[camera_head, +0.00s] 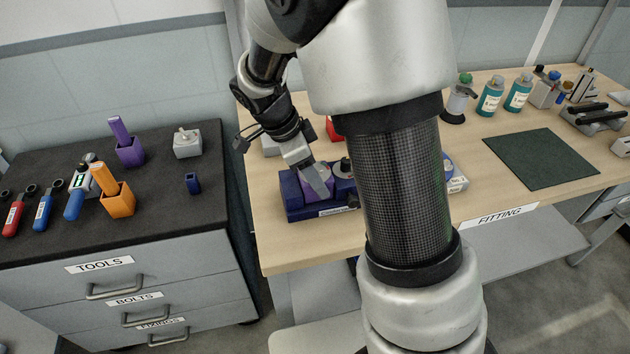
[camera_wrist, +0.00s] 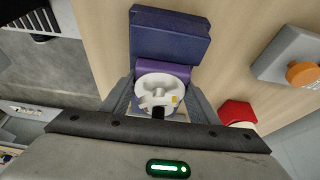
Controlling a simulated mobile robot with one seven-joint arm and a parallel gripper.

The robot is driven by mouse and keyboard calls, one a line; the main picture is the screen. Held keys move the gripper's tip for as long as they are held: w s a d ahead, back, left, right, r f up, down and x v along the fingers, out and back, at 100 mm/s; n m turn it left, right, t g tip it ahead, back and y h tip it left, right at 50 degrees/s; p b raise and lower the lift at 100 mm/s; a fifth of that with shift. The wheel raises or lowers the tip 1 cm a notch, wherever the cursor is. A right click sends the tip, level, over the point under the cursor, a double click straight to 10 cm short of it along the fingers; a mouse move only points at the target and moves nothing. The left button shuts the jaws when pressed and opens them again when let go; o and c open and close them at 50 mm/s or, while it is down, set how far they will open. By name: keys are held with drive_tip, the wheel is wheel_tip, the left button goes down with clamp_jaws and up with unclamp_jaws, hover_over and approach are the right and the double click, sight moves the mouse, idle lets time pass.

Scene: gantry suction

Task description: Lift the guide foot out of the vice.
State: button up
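The blue vice (camera_head: 297,208) stands at the left end of the wooden bench. In the wrist view its dark blue jaw (camera_wrist: 168,38) lies beyond my fingertips. A pale, rounded piece with a hollow top (camera_wrist: 158,92), seemingly the guide foot, sits against a purple block (camera_wrist: 166,70) by that jaw. In the head view the purple block (camera_head: 316,186) is partly behind my finger. My gripper (camera_head: 319,190) points down into the vice. In the wrist view my fingers (camera_wrist: 161,88) stand on either side of the pale piece, very close. Whether they touch it is not clear.
A red part (camera_head: 334,130) lies behind the vice; it also shows in the wrist view (camera_wrist: 238,112). My arm hides the bench's middle. Bottles (camera_head: 490,96) and a dark green mat (camera_head: 541,158) are at right. The black-topped tool cabinet (camera_head: 150,215) stands left, across a gap.

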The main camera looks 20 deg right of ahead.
drive_tip(key=c, duration=0.4)
drive_tip(key=shift+o, duration=0.2)
drive_tip(key=shift+r, duration=0.2)
